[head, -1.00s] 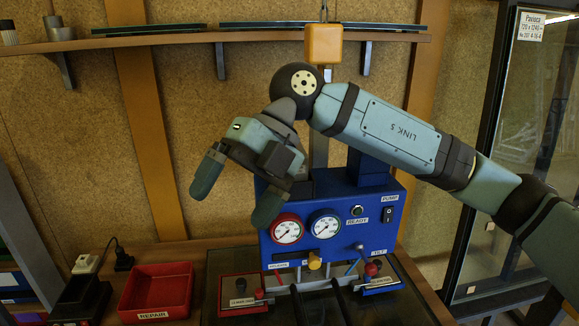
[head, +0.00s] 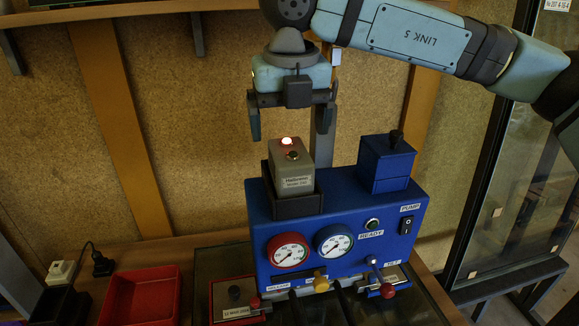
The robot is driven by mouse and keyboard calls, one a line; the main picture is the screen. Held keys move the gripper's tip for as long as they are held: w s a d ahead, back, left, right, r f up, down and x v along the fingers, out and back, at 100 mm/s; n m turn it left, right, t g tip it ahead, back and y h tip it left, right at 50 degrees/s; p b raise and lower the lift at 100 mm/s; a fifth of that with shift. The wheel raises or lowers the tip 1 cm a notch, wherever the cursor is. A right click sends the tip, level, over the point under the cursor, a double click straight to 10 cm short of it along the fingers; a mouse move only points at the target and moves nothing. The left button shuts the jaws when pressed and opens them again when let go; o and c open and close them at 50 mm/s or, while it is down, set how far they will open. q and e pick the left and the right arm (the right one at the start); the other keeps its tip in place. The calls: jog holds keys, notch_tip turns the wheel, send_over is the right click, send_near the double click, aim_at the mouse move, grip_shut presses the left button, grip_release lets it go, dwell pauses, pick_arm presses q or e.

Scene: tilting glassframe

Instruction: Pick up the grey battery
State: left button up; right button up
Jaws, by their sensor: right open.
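The grey battery (head: 295,172) is a grey block with a label, a dark button and a glowing red light on its top. It stands upright in a black holder (head: 291,203) on top of the blue pump unit (head: 350,218), on the left side. My right gripper (head: 290,128) is open and points down just above the battery. Its two fingers hang left and right of the battery's top, with nothing between them; whether they line up in depth I cannot tell. My left gripper is not in view.
A blue block with a black knob (head: 387,162) rises from the pump unit right of the battery. Gauges, switches and levers cover the unit's front. A red tray (head: 142,297) lies at left. Cork wall (head: 210,150) stands behind, a glass frame (head: 505,200) at right.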

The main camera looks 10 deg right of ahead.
aim_at(290, 151)
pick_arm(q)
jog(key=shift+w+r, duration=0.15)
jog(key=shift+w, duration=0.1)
pick_arm(e)
jog(key=shift+w+f, duration=0.3)
jog(key=shift+f, duration=0.3)
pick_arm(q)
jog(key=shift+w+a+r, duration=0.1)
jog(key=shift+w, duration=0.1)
pick_arm(e)
jog(key=shift+f, duration=0.25)
pick_arm(q)
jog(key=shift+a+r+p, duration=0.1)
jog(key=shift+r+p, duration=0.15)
jog(key=shift+p, duration=0.05)
pick_arm(e)
jog(key=shift+f, duration=0.15)
jog(key=f, duration=0.1)
jog(key=f+p, duration=0.1)
jog(key=f, duration=0.1)
jog(key=w+f+p, duration=0.1)
jog(key=shift+w+d+f, duration=0.1)
jog(key=shift+d+f, duration=0.2)
jog(key=shift+f, duration=0.05)
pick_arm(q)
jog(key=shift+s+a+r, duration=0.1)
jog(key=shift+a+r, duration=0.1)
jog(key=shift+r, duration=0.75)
pick_arm(e)
jog(key=shift+a, duration=0.1)
